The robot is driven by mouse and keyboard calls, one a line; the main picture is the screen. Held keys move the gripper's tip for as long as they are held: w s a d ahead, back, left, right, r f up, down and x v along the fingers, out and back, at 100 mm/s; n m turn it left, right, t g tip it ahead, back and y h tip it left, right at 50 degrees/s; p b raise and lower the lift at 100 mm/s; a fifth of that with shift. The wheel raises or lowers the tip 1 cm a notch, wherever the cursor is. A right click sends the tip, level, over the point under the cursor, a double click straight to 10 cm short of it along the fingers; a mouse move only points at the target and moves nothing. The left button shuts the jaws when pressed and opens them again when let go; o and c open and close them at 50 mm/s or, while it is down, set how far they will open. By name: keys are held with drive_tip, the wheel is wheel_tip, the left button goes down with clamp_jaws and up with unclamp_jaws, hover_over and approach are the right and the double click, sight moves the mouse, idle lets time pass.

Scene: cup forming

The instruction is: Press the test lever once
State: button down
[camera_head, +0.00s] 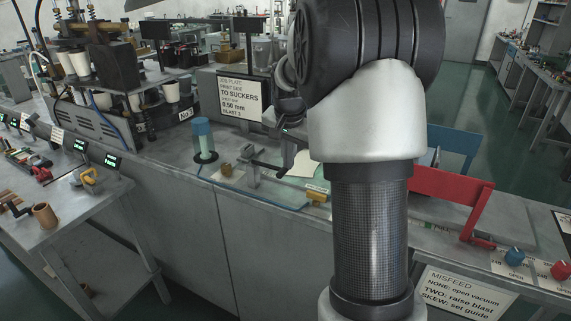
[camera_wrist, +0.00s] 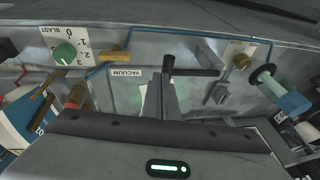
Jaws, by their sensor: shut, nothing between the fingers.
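The test lever appears to be the black bar (camera_head: 267,168) on a small grey bracket at the middle of the bench in the head view. In the wrist view its black handle (camera_wrist: 198,72) runs left from the bracket (camera_wrist: 216,93) to my fingers. My gripper (camera_head: 288,158) is shut and empty, pointing down at the lever's free end. In the wrist view the dark fingertips (camera_wrist: 168,63) overlap that end. I cannot tell whether they touch it or are just above it. My arm hides part of the bench behind.
A brass knob (camera_wrist: 242,61) is beyond the bracket. The green blast dial (camera_wrist: 65,54) and vacuum label (camera_wrist: 125,72) are left of my fingers. A red panel (camera_head: 447,190) stands right of my arm.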

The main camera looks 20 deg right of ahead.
drive_tip(key=s+d+v, duration=0.1)
drive_tip(key=v, duration=0.7)
drive_tip(key=shift+s+a+r, duration=0.1)
drive_tip(key=shift+s, duration=0.05)
idle(0.4)
